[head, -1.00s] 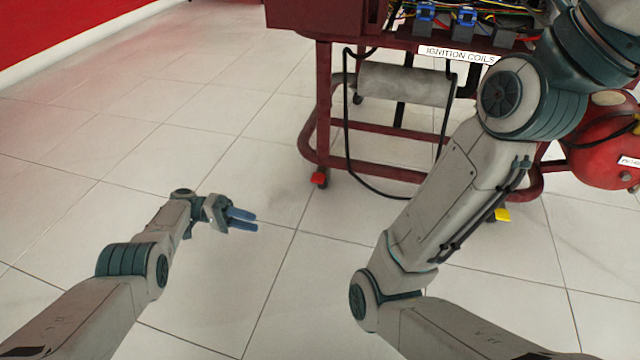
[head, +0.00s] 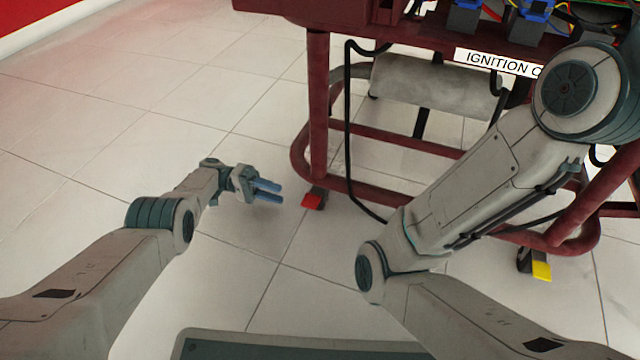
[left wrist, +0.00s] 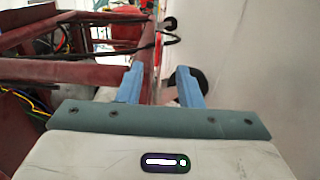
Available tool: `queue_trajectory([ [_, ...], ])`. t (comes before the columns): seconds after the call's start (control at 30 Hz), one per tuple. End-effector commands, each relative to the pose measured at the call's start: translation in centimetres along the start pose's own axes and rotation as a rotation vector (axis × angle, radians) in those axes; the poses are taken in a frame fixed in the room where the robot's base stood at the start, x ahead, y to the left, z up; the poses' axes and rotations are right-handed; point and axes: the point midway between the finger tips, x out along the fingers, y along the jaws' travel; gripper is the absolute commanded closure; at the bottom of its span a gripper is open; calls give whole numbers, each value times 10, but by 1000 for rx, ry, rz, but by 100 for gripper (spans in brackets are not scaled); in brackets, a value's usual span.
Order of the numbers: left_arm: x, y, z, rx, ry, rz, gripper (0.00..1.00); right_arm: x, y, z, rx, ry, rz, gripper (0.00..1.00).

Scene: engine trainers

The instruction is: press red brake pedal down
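The red brake pedal (head: 314,200) is on the caster at the near left corner foot of the dark red engine stand (head: 318,110), close to the floor. My left gripper (head: 274,190) is just left of the pedal in the head view, with a small gap between them in the picture. Its two blue fingers are apart and hold nothing. In the left wrist view the open fingers (left wrist: 162,84) point along the stand's frame; I cannot clearly make out the red pedal there. My right arm reaches up to the upper right, and its gripper is out of view.
A yellow pedal (head: 541,270) is on another caster at the right. A black hose (head: 348,130) hangs down the stand's near side by a grey cylinder (head: 435,88). An ignition coils label (head: 497,62) is above. The tiled floor (head: 120,125) at left is clear.

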Motion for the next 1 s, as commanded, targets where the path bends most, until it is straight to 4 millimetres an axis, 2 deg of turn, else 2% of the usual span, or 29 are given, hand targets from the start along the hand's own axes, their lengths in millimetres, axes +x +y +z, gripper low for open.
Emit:
queue_trajectory([
  [0.17, 12, 3, 0, -2, -1, 1, 67, 9, -3, 5, 0, 0, 0, 64],
  [0.4, 55, 6, 1, -2, -2, 3, 67, 34, -10, 18, 0, 0, 0, 64],
  [0.63, 93, 3, 0, -2, -1, 2, 67, 46, -13, 25, 0, 0, 0, 64],
  [0.8, 106, 1, 0, -1, 0, 1, 67, 49, -14, 26, -1, 1, 0, 64],
  [1.0, 108, 0, 0, 0, 0, 0, 67, 49, -14, 26, -1, 1, 0, 64],
])
